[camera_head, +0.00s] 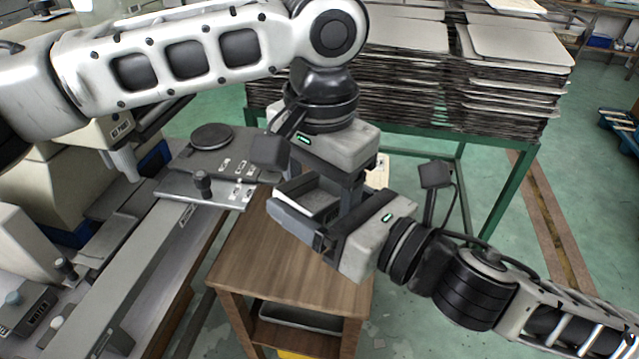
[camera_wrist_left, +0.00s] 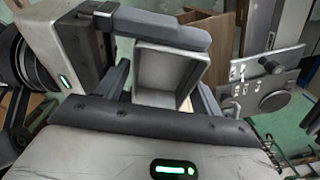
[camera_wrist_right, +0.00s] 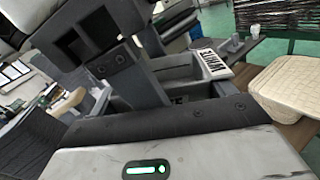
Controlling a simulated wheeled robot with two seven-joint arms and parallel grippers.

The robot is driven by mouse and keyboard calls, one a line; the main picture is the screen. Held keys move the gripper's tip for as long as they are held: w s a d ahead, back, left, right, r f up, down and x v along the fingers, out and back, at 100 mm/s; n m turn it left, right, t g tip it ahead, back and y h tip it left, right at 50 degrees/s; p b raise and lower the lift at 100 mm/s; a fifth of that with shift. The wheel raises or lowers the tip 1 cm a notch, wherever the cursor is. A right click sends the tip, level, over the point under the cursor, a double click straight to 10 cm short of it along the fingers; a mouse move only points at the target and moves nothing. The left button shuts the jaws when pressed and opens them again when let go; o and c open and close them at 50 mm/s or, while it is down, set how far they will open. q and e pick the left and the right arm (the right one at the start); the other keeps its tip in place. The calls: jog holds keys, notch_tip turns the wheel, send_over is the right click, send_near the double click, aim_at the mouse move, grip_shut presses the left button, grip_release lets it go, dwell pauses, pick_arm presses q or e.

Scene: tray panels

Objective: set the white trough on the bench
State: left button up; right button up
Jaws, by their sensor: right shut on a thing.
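The white trough (camera_head: 318,200) is an open, light grey-white box held in the air between my two grippers, above the brown wooden bench (camera_head: 262,262). My right gripper (camera_head: 298,222) is shut on it from the lower right. My left gripper (camera_head: 335,186) comes down from above, close to the trough. In the left wrist view the trough's open inside (camera_wrist_left: 168,72) shows between the left fingers, which stand apart. In the right wrist view the trough (camera_wrist_right: 206,68) carries a black-lettered label. The fingers hide part of its walls.
A grey machine with a flat bed (camera_head: 165,235) stands at the left, close to the bench. Stacks of panels (camera_head: 500,75) fill a green rack behind. The front bench top is clear; a beige panel (camera_wrist_right: 285,88) shows at the right in the right wrist view.

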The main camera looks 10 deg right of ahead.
pick_arm(q)
jog(key=c, duration=0.8)
jog(key=shift+c, duration=0.5)
pick_arm(e)
jog(key=o, duration=1.1)
